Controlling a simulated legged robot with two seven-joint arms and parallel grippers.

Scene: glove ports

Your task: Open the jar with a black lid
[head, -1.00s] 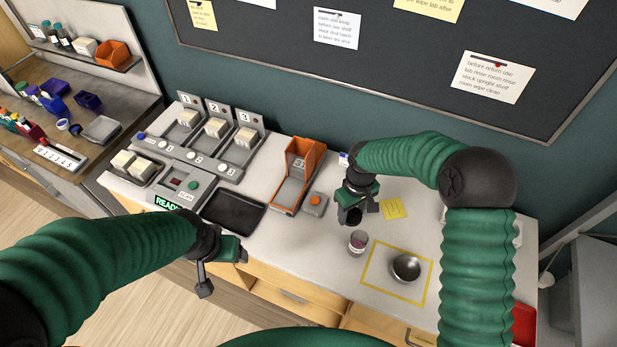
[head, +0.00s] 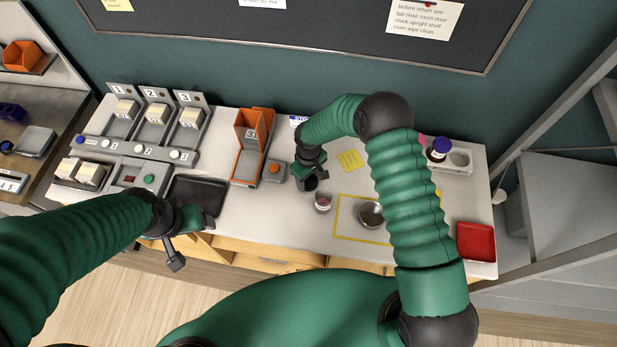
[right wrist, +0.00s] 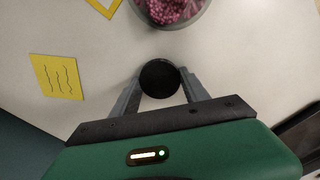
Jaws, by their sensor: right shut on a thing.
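A clear jar (head: 323,202) with pink-red contents stands on the white bench; its top is uncovered. In the right wrist view the jar (right wrist: 172,10) is cut off by the top edge, with its contents visible. My right gripper (head: 309,183) is beside the jar, on its back-left side in the head view. Its two fingers are shut on a round black lid (right wrist: 159,79), which is apart from the jar. My left gripper (head: 177,258) is over the front edge of the bench at the left; its finger gap is not clear.
A metal bowl (head: 371,214) sits inside a yellow taped square right of the jar. A yellow note (head: 349,160) lies behind. An orange bin (head: 250,150), a black tray (head: 197,195) and numbered stations stand left. A red tray (head: 476,242) is at the right end.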

